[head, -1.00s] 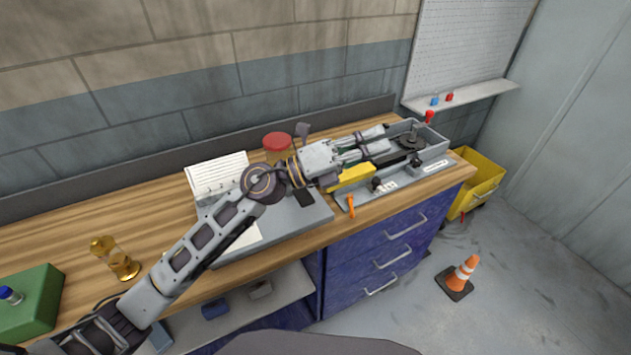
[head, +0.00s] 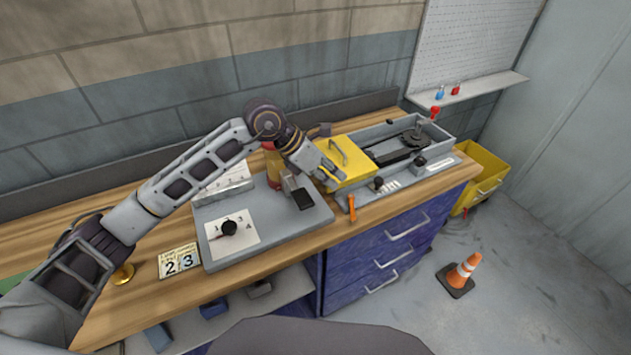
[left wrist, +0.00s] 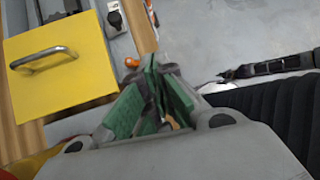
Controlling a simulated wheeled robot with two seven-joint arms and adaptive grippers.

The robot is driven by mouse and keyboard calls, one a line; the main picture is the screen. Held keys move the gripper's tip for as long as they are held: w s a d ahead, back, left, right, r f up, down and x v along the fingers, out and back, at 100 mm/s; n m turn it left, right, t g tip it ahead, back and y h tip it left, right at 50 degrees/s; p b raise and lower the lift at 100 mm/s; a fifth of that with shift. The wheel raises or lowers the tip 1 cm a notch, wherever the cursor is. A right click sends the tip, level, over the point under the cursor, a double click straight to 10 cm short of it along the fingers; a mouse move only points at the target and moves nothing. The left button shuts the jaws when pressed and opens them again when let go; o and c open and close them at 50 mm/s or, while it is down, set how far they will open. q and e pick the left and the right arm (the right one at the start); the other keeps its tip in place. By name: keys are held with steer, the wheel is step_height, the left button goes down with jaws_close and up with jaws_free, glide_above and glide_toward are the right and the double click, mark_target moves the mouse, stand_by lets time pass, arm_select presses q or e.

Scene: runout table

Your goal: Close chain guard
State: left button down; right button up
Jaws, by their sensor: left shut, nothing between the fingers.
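The yellow chain guard (head: 345,172), a cover with a metal handle (head: 338,152), sits over the left end of the long grey housing (head: 446,146). The housing's right part is uncovered, showing a dark chain track (head: 402,147). In the left wrist view the guard (left wrist: 62,92) and its handle (left wrist: 43,57) lie at the upper left. My left gripper (head: 335,175) is at the guard's front left in the head view, its fingers shut and empty. In the left wrist view its green finger pads (left wrist: 155,75) point away from the handle. Whether it touches the guard I cannot tell.
A red-lidded jar (head: 270,165) is behind my gripper. A yellow bin (head: 487,180) stands beyond the bench.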

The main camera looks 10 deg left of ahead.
arm_select(q)
steer(key=w+a+y, duration=0.4)
steer(key=a, duration=0.4)
steer(key=shift+w+a+f+t, duration=0.15)
steer(key=shift+w+f+t, duration=0.2)
steer(key=shift+f+t, duration=0.1)
arm_select(e)
steer(key=s, duration=0.1)
steer(key=s+f, duration=0.1)
steer(key=s+d, duration=0.1)
steer(key=shift+f, duration=0.25)
arm_select(q)
steer(key=shift+f, duration=0.15)
steer(key=shift+p+x, duration=1.05)
steer(key=shift+x, duration=3.85)
arm_select(e)
steer(key=shift+a+r, duration=0.1)
steer(key=shift+r, duration=0.95)
steer(key=shift+f, duration=0.15)
